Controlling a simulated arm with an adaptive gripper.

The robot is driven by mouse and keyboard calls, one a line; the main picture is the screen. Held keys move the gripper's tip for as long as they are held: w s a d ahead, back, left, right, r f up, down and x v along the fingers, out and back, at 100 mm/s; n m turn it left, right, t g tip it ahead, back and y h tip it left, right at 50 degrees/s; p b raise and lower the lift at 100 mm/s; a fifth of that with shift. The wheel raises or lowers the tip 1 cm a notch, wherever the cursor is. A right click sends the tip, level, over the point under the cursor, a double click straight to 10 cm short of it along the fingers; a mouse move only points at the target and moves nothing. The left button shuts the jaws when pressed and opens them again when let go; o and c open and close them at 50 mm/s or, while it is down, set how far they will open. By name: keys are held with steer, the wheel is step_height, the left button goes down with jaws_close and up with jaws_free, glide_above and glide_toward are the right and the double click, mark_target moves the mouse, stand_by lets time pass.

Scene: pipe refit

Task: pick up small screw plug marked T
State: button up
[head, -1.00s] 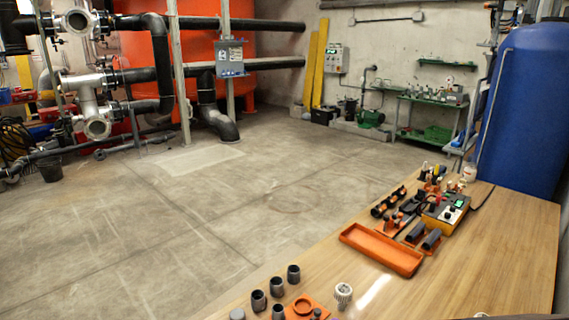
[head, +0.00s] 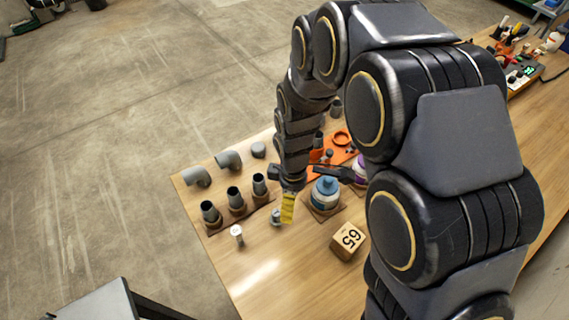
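My gripper (head: 288,196) points down over the table (head: 265,270), left of a bottle with a blue cap (head: 326,190). A yellow piece (head: 288,208) shows at its tip; I cannot tell whether it is part of the gripper or a separate thing. A small grey-blue piece (head: 276,217) sits just left of the tip. A small pale cylinder (head: 237,234) stands further left and nearer the front. No letter T is readable on either small piece, so I cannot tell which is the plug. The finger opening is too small to make out.
Several grey pipe sockets (head: 236,199) stand left of my gripper, with grey elbows (head: 197,177) behind them. An orange holder (head: 341,139) is partly behind my arm. The front left tabletop is clear.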

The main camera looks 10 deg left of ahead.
mark_target(277, 219)
steer(key=a+f+n, duration=0.2)
steer(key=f, duration=0.1)
steer(key=a+f, duration=0.1)
steer(key=shift+w+a+f+n, duration=0.1)
steer(key=shift+a+f+n, duration=0.05)
steer(key=shift+f+n, duration=0.25)
steer(key=shift+a+f, duration=0.1)
steer(key=shift+f, duration=0.15)
step_height(277, 219, down, 7)
steer(key=shift+w+f, duration=0.1)
steer(key=shift+f, duration=0.05)
steer(key=c, duration=1.2)
